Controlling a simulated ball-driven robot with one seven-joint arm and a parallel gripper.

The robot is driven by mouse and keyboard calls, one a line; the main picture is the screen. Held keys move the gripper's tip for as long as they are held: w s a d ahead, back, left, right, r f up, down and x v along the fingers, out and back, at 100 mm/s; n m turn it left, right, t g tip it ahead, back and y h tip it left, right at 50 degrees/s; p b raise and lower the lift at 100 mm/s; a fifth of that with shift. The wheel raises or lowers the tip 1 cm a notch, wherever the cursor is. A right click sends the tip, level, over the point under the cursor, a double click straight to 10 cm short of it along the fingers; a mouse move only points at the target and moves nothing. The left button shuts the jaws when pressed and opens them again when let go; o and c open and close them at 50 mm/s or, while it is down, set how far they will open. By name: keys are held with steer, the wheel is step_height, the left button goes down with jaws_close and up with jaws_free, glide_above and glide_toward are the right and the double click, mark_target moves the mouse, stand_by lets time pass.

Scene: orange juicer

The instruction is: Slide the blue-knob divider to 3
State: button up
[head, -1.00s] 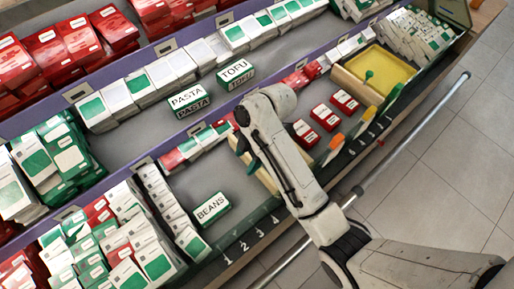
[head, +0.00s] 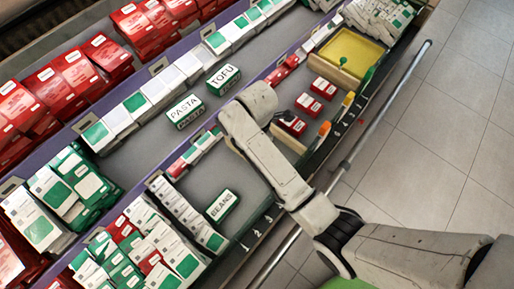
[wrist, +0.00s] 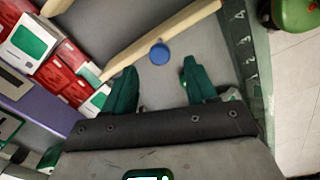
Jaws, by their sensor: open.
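In the wrist view a pale wooden divider (wrist: 185,24) runs diagonally across the grey shelf, with a round blue knob (wrist: 159,53) on its near side. My gripper (wrist: 159,68) has its two green fingers spread, one on each side of the knob's line. The knob lies just beyond the fingertips, and I see no contact. In the head view part of a wooden divider (head: 288,138) shows beside my arm, which hides the blue knob and most of my gripper. White number marks (head: 268,219) line the front rail; the arm covers part of this row.
A BEANS box (head: 222,205) stands left of my arm. Red boxes (head: 308,104) and an orange-tipped piece (head: 324,129) lie to its right, before a yellow tray (head: 355,50). In the wrist view, red boxes (wrist: 62,70) crowd the left. Clear grey shelf lies around the knob.

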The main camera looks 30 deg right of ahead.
steer(key=shift+f, duration=2.3)
jaws_close()
